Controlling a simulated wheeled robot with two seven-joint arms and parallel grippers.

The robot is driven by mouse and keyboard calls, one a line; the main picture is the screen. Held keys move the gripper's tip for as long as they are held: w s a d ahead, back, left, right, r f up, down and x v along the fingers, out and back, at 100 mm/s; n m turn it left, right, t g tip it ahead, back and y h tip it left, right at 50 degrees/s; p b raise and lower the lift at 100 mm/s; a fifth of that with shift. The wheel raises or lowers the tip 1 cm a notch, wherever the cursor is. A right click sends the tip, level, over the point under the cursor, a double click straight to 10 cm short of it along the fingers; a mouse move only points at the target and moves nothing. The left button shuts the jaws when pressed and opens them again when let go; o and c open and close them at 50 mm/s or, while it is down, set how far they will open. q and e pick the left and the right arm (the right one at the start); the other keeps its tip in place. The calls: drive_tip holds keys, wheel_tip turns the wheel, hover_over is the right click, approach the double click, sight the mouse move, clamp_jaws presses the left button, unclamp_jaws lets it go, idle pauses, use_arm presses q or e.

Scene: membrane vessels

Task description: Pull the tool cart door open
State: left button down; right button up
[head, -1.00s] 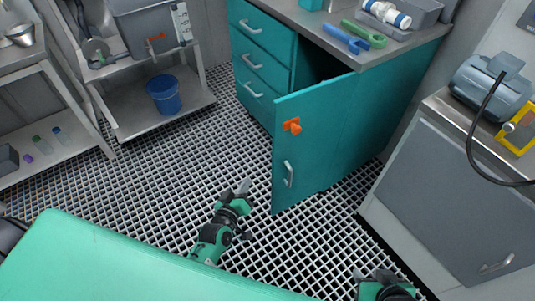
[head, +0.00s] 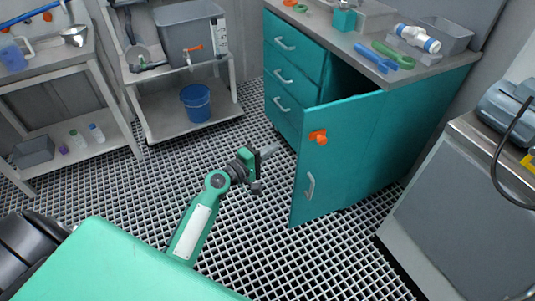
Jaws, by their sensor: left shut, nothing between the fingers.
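The teal tool cart (head: 404,134) stands at the right with its door (head: 338,158) swung out, and a dark gap shows behind the door's top edge. The door has an orange latch (head: 318,137) near its top and a grey bar handle (head: 310,186) below. My left gripper (head: 268,152) is shut and empty. It is left of the door, pointing toward it, and appears apart from the handle. My right gripper is out of view.
A grey cabinet (head: 455,210) stands right of the cart. A shelf with a blue bucket (head: 196,101) and a grey tank (head: 190,38) is at the back left. The cart's top holds blue and green tools. Grated floor (head: 330,262) is open before the door.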

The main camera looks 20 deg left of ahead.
use_arm(q)
drive_tip(key=w+d, duration=0.3)
drive_tip(key=d, duration=0.2)
drive_tip(key=shift+d+p, duration=0.25)
drive_tip(key=shift+p, duration=0.05)
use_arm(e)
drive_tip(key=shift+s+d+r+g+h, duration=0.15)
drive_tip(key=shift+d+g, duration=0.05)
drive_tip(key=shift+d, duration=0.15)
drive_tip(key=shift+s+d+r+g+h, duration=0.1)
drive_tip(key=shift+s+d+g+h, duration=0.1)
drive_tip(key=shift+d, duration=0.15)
